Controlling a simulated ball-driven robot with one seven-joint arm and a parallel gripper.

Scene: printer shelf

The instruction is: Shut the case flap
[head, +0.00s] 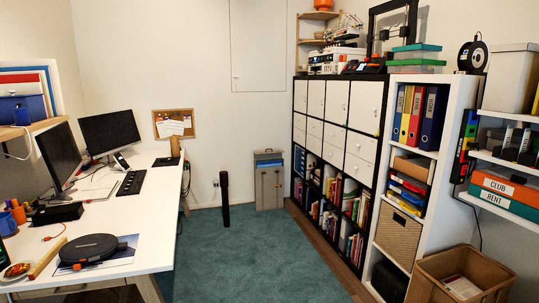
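A grey upright case (269,187) stands on the floor against the far wall, left of the black-framed cabinet. Something blue shows at its top, under a greyish upper edge. It is too small to tell which part is its flap or whether that is open. A flat round black case (93,248) lies on the near part of the white desk and looks closed. I cannot tell from this view which one the task's flap belongs to. My gripper is not in view.
The white desk (140,215) with two monitors runs along the left. A black-framed cabinet (333,140) and a white binder shelf (440,160) line the right. A cardboard box (425,290) stands front right. A black post (225,200) stands by the wall. The teal carpet (255,260) between is clear.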

